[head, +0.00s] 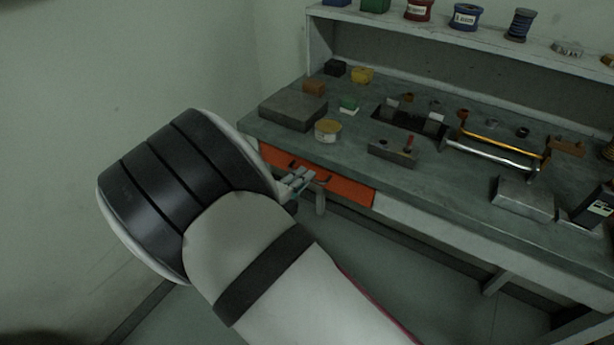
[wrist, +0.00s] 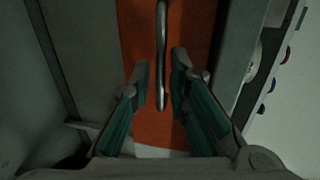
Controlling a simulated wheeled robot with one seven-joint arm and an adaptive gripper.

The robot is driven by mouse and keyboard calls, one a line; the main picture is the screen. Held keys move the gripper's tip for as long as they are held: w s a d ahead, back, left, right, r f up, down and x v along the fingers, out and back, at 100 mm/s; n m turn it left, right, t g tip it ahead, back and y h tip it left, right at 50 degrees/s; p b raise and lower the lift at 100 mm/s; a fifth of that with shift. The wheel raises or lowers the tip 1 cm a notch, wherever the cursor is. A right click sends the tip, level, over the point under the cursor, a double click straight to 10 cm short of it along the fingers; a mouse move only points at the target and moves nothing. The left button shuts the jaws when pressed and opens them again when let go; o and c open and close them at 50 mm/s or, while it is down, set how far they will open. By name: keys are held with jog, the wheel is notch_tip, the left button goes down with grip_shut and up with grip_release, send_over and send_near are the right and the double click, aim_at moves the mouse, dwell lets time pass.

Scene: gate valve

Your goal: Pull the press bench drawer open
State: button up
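The press bench drawer has an orange front (head: 348,191) under the left part of the bench top. It looks flush with the bench, though my arm and gripper cover part of it. The drawer front (wrist: 190,30) also fills the middle of the wrist view. Its grey bar handle (wrist: 162,45) runs down between my fingers there. My gripper (head: 297,180) is at the drawer front in the head view. In the wrist view my gripper (wrist: 160,78) is open, with one finger on each side of the handle and a gap showing on both sides.
The bench top (head: 340,155) carries a dark grey block (head: 292,110), a round yellow-topped tin (head: 327,130), a bar with a copper-coloured pipe (head: 495,140) and small parts. A shelf with spools (head: 466,17) stands behind. A plain wall is at left; floor is open below the drawer.

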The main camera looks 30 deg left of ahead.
jog(key=shift+x, duration=1.05)
grip_shut()
